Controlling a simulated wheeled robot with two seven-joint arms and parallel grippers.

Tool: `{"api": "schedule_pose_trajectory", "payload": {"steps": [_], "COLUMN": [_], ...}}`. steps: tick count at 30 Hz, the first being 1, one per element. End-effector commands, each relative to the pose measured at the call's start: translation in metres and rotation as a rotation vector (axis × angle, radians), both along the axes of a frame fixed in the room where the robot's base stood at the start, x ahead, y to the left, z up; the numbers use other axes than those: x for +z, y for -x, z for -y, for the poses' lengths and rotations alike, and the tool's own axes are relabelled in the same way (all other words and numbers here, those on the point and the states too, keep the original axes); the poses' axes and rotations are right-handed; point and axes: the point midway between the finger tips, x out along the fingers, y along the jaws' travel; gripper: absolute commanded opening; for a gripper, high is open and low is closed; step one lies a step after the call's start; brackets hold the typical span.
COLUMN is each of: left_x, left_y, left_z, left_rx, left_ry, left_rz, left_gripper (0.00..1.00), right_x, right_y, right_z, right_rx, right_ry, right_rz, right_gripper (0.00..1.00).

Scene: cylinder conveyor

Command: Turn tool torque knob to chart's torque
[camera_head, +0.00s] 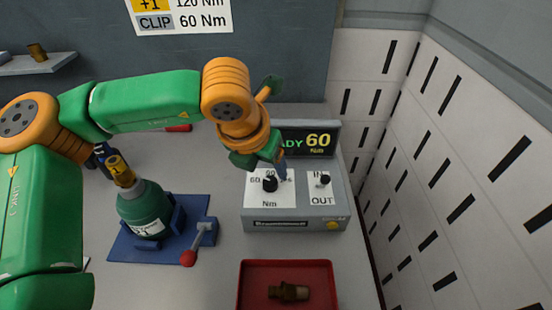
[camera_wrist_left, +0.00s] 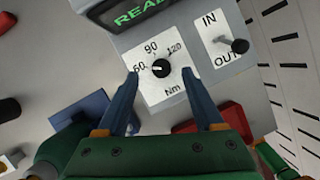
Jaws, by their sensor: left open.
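The torque knob (camera_head: 270,184) is a small black dial on the grey torque tool box (camera_head: 290,222). It also shows in the left wrist view (camera_wrist_left: 160,68), with marks 60, 90 and 120 around it; its pointer seems turned toward 60. The display (camera_head: 310,141) reads 60 Nm in yellow, with green text partly hidden by my arm. The wall chart (camera_head: 180,14) is cut off at the top; it shows 120 Nm beside +1 and 60 Nm beside CLIP. My left gripper (camera_head: 282,171) is open at the knob; in the wrist view its blue fingers (camera_wrist_left: 160,76) appear on either side of it.
An IN/OUT switch (camera_head: 325,180) sits right of the knob. A green cylinder (camera_head: 143,208) with a yellow-tagged neck stands in a blue fixture (camera_head: 150,255) with a red-ended lever (camera_head: 188,257). A red tray (camera_head: 250,265) holds a brass fitting (camera_head: 289,292). A slotted wall (camera_head: 480,180) bounds the right.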

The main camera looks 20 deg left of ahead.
Motion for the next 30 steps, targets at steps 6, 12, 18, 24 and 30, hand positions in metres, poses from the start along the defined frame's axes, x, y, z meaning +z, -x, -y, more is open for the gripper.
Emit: {"api": "schedule_pose_trajectory", "payload": {"steps": [6,12,18,24,30], "left_x": [-0.037,-0.052,-0.053,-0.052,-0.053], "left_y": [-0.015,-0.021,-0.021,-0.021,-0.021], "left_z": [0.002,0.003,0.003,0.003,0.003], "left_rx": [0.001,-0.001,-0.001,-0.001,-0.005], "left_ry": [0.000,0.000,0.001,0.001,0.001], "left_rz": [-0.005,0.000,0.000,0.000,0.000], "left_gripper": [0.69,0.69,0.58,0.04,0.00], "right_x": [0.016,0.018,0.017,0.017,0.016], "right_y": [0.007,0.006,0.004,0.004,0.004], "right_z": [-0.001,-0.001,-0.001,-0.001,-0.001], "right_rx": [0.000,0.000,0.000,0.001,0.000], "right_ry": [-0.001,-0.001,-0.001,-0.001,-0.002], "right_rz": [-0.014,-0.013,-0.008,-0.007,-0.007], "right_gripper": [0.50,0.50,0.50,0.50,0.50]}}
